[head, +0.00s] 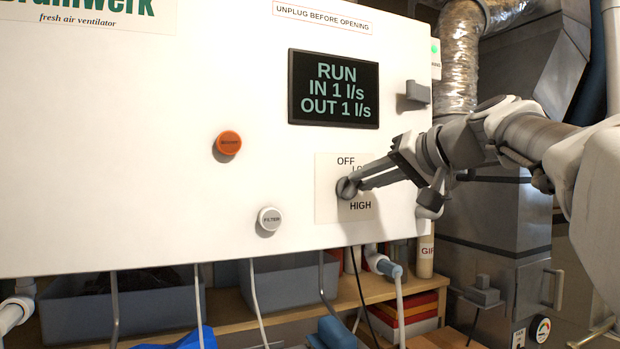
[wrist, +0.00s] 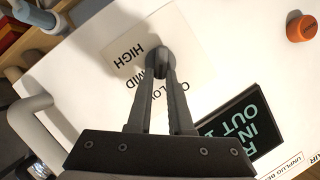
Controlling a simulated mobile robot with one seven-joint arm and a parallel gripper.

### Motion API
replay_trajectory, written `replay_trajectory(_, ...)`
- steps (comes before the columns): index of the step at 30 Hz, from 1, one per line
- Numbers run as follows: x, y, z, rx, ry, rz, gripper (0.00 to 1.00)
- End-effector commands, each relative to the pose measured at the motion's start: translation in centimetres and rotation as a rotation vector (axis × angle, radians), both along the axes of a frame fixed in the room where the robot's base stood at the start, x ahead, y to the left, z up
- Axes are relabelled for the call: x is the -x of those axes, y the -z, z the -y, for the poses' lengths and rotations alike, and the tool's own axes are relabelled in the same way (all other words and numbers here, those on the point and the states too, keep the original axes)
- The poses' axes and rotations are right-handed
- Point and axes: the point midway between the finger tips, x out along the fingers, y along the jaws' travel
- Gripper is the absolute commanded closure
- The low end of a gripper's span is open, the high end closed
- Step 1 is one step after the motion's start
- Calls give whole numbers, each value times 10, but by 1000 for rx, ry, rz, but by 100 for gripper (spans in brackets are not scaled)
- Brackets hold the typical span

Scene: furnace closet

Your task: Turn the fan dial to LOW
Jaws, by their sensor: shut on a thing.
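The fan dial (head: 346,189) is a small dark grey knob on a pale label plate (head: 328,209) on the white ventilator's front. In the head view OFF, part of LO and HIGH are readable around it. The wrist view shows the dial (wrist: 159,50) with HIGH, MID, LOW and part of OFF beside it. My gripper (head: 359,183) reaches in from the right and is shut on the dial, also in the wrist view (wrist: 160,74). The fingers hide part of the plate, and I cannot tell which mark the dial points to.
The display (head: 333,89) reads RUN, IN 1 l/s, OUT 1 l/s. An orange button (head: 228,143) and a white FILTER button (head: 269,218) sit left of the dial. A grey latch (head: 416,92) projects at the right edge. Below are a shelf and bins (head: 120,304).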

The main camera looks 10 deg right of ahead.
Motion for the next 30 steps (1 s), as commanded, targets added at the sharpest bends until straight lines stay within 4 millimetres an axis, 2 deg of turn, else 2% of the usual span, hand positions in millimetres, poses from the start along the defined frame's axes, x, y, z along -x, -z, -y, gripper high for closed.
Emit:
replay_trajectory(9, 0, 1, 2, -92, 1, -28, 100)
replay_trajectory(23, 0, 1, 2, -101, 2, -32, 100)
replay_trajectory(24, 0, 1, 2, -101, 2, -32, 74)
replay_trajectory(28, -1, 1, 2, -101, 2, -32, 51)
replay_trajectory(30, -1, 1, 2, -100, 1, -31, 51)
